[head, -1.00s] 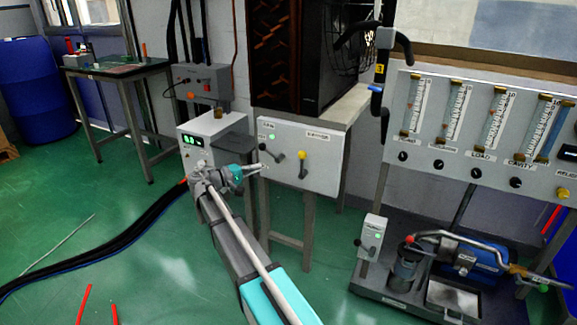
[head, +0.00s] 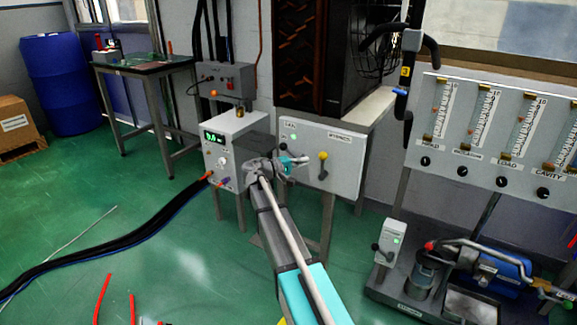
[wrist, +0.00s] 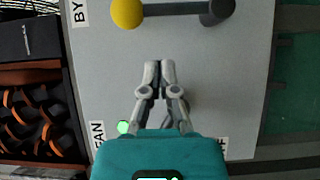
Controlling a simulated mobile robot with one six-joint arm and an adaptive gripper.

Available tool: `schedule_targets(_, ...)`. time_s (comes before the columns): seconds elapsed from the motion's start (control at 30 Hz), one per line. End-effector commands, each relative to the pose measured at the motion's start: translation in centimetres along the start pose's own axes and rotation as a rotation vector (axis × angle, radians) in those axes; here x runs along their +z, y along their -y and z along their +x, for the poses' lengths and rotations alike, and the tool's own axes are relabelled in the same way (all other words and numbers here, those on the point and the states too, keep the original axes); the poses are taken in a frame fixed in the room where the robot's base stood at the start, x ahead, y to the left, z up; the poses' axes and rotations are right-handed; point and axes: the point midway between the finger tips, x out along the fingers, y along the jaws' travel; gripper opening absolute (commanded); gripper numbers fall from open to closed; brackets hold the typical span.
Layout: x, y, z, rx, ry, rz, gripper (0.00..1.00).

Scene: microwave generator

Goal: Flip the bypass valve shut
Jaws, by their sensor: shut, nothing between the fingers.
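The bypass valve is a lever with a yellow ball knob (head: 323,156) on the right of a grey panel box (head: 345,176). The lever stands upright with its knob above its dark pivot. In the wrist view the yellow knob (wrist: 127,12) is at the top left, near a partly cut label starting "BY", and the pivot (wrist: 216,10) is at the top right. My gripper (head: 305,159) is shut and empty in front of the panel, left of the lever. In the wrist view my gripper (wrist: 162,66) is apart from the lever.
A grey unit with a green display (head: 213,138) stands left of the panel. A flowmeter board (head: 490,150) and pump cart (head: 425,308) are at right.

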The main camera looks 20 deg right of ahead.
Motion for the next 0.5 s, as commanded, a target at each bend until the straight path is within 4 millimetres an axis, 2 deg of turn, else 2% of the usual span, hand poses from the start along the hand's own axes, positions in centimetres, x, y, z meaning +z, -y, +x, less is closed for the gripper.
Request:
schedule_targets(0.03, 0.9, 0.0, 0.5, 0.000, 0.002, 0.000, 0.00)
schedule_targets(0.2, 2.1, 0.0, 1.7, 0.000, 0.001, 0.000, 0.00)
schedule_targets(0.5, 2.8, 0.0, 2.5, 0.000, 0.000, 0.000, 0.00)
